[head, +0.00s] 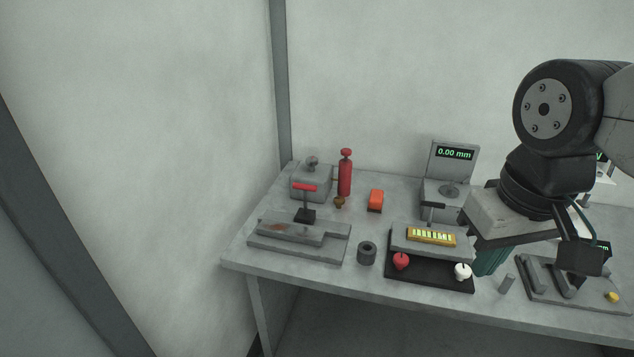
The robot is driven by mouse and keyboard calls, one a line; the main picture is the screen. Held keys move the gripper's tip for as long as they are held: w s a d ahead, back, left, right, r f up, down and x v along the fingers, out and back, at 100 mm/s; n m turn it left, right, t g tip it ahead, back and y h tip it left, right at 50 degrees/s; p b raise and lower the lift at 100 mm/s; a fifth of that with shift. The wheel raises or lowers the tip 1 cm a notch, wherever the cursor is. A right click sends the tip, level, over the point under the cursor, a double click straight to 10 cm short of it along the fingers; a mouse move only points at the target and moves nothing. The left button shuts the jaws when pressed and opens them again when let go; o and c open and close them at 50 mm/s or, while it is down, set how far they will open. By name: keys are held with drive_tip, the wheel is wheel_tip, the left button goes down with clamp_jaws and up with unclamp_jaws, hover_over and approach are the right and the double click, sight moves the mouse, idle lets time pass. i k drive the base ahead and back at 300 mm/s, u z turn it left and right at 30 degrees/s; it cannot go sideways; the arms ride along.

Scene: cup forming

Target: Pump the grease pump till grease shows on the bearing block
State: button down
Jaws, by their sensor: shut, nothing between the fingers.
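The grease pump (345,178) is an upright red cylinder with a red knob on top, at the back left of the table in the head view. The knob stands a little above the cylinder. The bearing block (312,184) is a grey block with a rounded grey piece on top, just left of the pump. A small brassy fitting shows between them. I make out no grease on the block's visible faces. My gripper (488,264) is shut and empty, at the right over the table front, well away from the pump. Its teal fingers point down and are partly hidden.
A red-handled clamp on a grey plate (270,243) stands in front of the block. An orange piece (376,199) lies right of the pump. A gauge reading 0.00 mm (454,155), a black tray (430,277) with red and white knobs, and a grey ring (366,253) are nearby.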

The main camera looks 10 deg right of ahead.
sight(346, 152)
drive_tip(key=k, duration=1.25)
drive_tip(key=u, duration=0.8)
drive_tip(key=i, duration=1.5)
drive_tip(key=z, duration=0.75)
drive_tip(key=i, duration=0.6)
drive_tip(key=z, duration=0.5)
